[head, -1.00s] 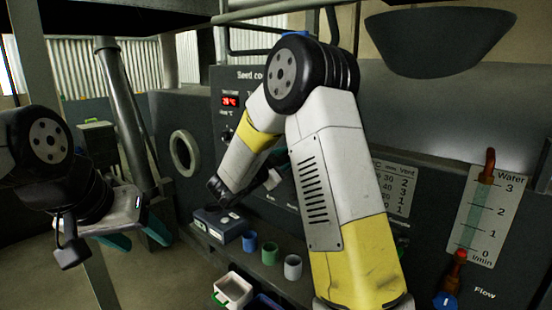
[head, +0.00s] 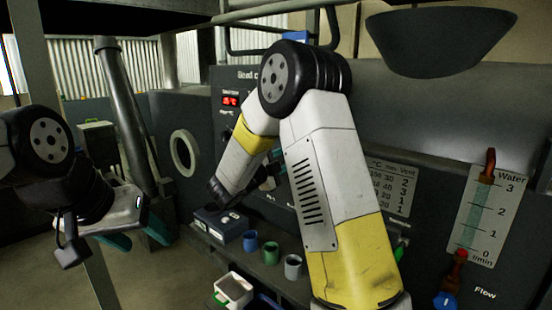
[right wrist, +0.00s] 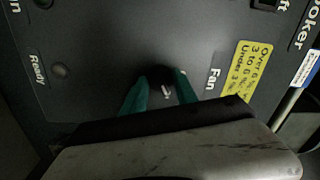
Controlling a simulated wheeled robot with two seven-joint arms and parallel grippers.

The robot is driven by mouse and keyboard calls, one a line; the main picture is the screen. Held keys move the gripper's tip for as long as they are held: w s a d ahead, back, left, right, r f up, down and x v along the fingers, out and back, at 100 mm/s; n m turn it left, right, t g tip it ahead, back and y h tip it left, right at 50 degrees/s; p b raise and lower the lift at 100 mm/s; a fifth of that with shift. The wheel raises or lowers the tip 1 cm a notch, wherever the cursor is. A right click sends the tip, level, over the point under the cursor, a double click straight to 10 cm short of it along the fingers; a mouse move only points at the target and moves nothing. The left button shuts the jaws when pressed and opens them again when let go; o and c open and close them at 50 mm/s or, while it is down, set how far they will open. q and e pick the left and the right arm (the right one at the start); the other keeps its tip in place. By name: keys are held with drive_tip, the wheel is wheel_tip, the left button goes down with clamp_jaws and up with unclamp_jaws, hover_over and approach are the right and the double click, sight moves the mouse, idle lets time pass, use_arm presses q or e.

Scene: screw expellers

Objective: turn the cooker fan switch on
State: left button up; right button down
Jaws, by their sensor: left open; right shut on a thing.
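The fan switch is a dark round knob (right wrist: 160,75) with a small pale mark, beside the "Fan" label (right wrist: 213,79) on the dark cooker panel (right wrist: 120,45) in the right wrist view. My right gripper (right wrist: 164,83) has its two teal fingers on either side of the knob and is shut on it. In the head view my right arm hides the switch and most of that part of the panel. My left gripper (head: 138,240) is open and empty at the left, well away from the panel.
Below the panel in the head view are a blue-grey box (head: 222,224), several small cups (head: 270,253) and a white container (head: 234,289). A water gauge (head: 483,215) stands at the right.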

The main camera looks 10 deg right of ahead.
idle(0.3)
drive_tip(key=c, duration=0.9)
unclamp_jaws()
drive_tip(key=shift+c, duration=0.2)
drive_tip(key=v, duration=0.8)
drive_tip(key=shift+w+d, duration=0.1)
